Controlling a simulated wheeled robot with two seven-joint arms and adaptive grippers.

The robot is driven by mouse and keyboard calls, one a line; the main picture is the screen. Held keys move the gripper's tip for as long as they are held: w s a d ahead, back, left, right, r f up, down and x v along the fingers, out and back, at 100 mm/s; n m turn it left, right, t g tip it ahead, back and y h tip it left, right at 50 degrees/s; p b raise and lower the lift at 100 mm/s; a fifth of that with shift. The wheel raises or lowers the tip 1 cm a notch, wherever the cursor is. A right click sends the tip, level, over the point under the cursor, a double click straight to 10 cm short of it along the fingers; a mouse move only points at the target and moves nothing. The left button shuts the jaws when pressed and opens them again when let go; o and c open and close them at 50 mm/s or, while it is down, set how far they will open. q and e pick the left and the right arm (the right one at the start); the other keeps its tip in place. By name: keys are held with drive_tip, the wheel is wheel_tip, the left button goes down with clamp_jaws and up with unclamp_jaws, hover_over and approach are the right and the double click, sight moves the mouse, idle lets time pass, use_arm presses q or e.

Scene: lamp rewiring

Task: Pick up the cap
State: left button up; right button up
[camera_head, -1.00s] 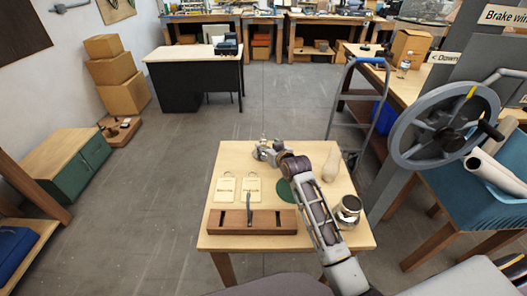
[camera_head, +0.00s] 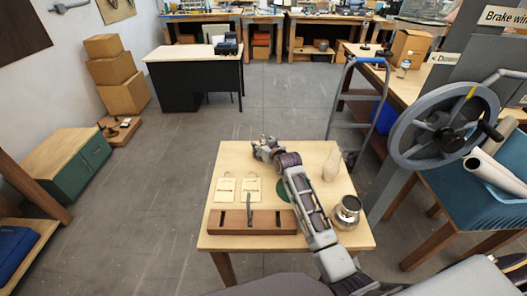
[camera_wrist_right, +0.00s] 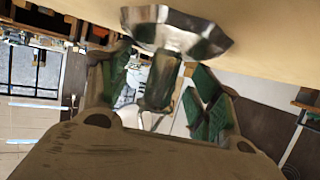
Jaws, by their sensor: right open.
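The cap, which I take to be a shiny metal piece with a flared, faceted rim (camera_wrist_right: 178,28), sits against the pale table surface at the top of the right wrist view. A dark stem (camera_wrist_right: 160,82) extends from it between the green-padded fingers of my right gripper (camera_wrist_right: 160,98). The gripper is open, with a finger on each side of the stem and visible gaps. In the head view my right gripper (camera_head: 266,147) is low at the far edge of the small table, where it hides most of the cap. My left gripper is not in view.
The small wooden table (camera_head: 225,157) holds two pale tags (camera_head: 238,189), a slotted wooden block (camera_head: 270,222), a green disc (camera_head: 284,190), a pale rounded object (camera_head: 332,164) and a metal pot (camera_head: 346,211). A large grey wheel (camera_head: 445,126) stands to the right.

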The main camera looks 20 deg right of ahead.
drive_tip(key=shift+c, duration=0.5)
drive_tip(key=shift+f, duration=0.15)
drive_tip(key=c, duration=1.2)
